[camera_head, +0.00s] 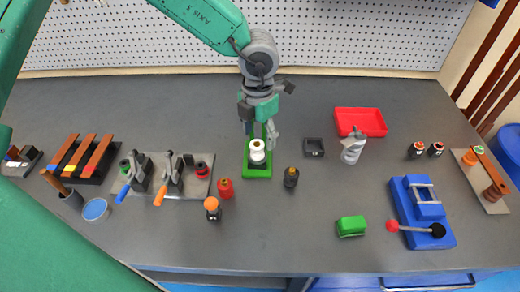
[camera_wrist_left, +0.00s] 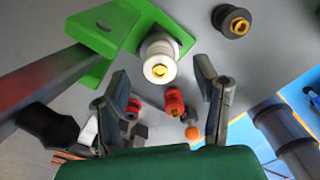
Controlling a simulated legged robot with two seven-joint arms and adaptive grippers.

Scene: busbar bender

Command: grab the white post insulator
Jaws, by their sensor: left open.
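The white post insulator (camera_head: 257,151) stands on a green stand (camera_head: 257,173) near the middle of the table. In the left wrist view the white insulator (camera_wrist_left: 159,58) shows its brass-coloured top, beside the green frame (camera_wrist_left: 118,30). My left gripper (camera_head: 261,130) is above and just behind the insulator in the head view. The insulator appears beyond the fingertips, and I see no contact. My right gripper is not in view.
A dark insulator (camera_head: 291,177) stands right of the green stand, and a red one (camera_head: 225,188) stands left. An orange-topped piece (camera_head: 212,208) is in front. Clear table lies behind.

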